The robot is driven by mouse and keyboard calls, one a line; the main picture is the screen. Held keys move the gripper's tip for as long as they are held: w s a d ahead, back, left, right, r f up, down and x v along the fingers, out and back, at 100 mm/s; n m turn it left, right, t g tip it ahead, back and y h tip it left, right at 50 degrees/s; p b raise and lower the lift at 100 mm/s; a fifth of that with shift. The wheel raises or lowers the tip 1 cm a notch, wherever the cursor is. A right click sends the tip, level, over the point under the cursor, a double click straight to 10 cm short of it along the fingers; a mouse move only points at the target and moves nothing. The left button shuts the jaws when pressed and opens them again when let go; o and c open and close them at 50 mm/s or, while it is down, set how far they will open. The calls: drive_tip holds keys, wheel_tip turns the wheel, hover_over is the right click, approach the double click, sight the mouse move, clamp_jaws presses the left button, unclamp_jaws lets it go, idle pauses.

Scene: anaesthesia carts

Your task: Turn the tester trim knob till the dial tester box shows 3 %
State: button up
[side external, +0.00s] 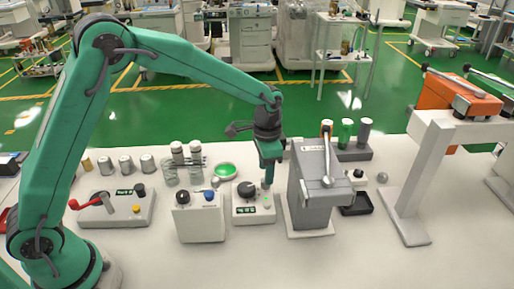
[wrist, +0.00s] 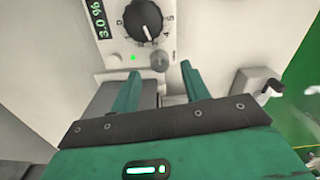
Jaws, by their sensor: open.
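The dial tester box (side external: 253,214) is a white box on the bench, below my gripper in the side view. In the wrist view its face (wrist: 115,20) fills the top, with a green display (wrist: 100,18) reading 3.0 %, a black dial (wrist: 143,19) with a white pointer line, and a small lit green lamp (wrist: 133,57). The tester trim knob (wrist: 159,61) is a small grey knob below the dial. My gripper (wrist: 160,72) is open, its fingertips either side of the knob with gaps showing. In the side view my gripper (side external: 267,182) points down at the box's right part.
A white box with black and blue knobs (side external: 198,222) stands just left. A tall grey unit (side external: 312,195) with a lever stands close on the right. A green dish (side external: 225,169) lies behind. The bench front (side external: 270,265) is clear.

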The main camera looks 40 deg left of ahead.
drive_tip(key=shift+r, duration=2.55)
drive_tip(key=shift+r, duration=0.1)
drive_tip(key=shift+s+a+r, duration=0.15)
drive_tip(key=shift+r, duration=0.05)
drive_tip(key=s+a+r+n+t, duration=0.35)
drive_tip(key=s+a+r, duration=0.45)
drive_tip(key=s+r, duration=0.35)
drive_tip(key=s+a+n+t, duration=0.2)
drive_tip(key=s+a+n, duration=0.1)
drive_tip(key=s, duration=1.1)
drive_tip(key=shift+a+f+n, duration=0.35)
drive_tip(key=shift+a+f, duration=0.05)
drive_tip(key=shift+a, duration=0.1)
idle(2.1)
